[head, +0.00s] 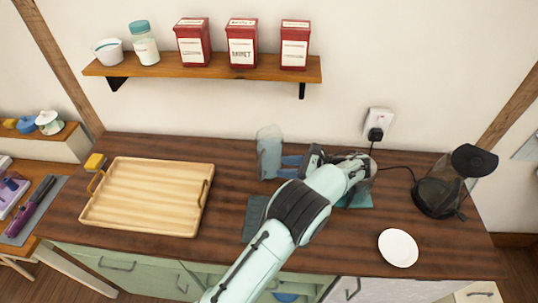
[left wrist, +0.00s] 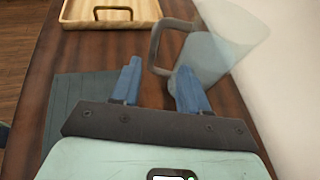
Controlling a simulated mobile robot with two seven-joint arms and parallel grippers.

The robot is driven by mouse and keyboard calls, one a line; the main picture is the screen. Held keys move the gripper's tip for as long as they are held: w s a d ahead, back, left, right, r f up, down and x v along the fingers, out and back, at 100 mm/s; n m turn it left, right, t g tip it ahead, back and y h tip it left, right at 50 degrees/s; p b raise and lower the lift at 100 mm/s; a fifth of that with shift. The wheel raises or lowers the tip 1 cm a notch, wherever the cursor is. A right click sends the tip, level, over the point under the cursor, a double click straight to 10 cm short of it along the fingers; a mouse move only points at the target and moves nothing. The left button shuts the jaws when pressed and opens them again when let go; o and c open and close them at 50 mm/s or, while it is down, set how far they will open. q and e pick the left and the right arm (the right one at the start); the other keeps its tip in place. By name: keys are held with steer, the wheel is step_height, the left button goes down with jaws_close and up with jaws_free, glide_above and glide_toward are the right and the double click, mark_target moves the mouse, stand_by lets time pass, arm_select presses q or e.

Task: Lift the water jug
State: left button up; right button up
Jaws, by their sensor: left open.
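The water jug (head: 269,150) is a clear, bluish vessel standing upright near the back of the dark wooden counter. It also shows in the left wrist view (left wrist: 222,52), with its grey-brown handle (left wrist: 156,48) on the left side. My left gripper (head: 290,168) is just right of the jug in the head view, with its blue fingers pointing at it. In the left wrist view the gripper (left wrist: 160,72) is open. The handle's lower end appears between the fingertips. I cannot tell whether they touch it. My right gripper is not in view.
A wooden tray (head: 143,198) lies left on the counter (head: 225,220). A white plate (head: 398,248) and a dark coffee maker (head: 438,194) are at right. A shelf (head: 206,69) with red tins hangs above. A cloth mat (left wrist: 80,110) lies beside the gripper.

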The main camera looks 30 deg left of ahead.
mark_target(267, 159)
arm_select(q)
steer(key=x, duration=0.7)
steer(key=s+b+x, duration=0.1)
steer(key=x, duration=0.3)
steer(key=shift+f, duration=0.35)
jaws_close()
stand_by(0.8)
steer(key=shift+r, duration=0.1)
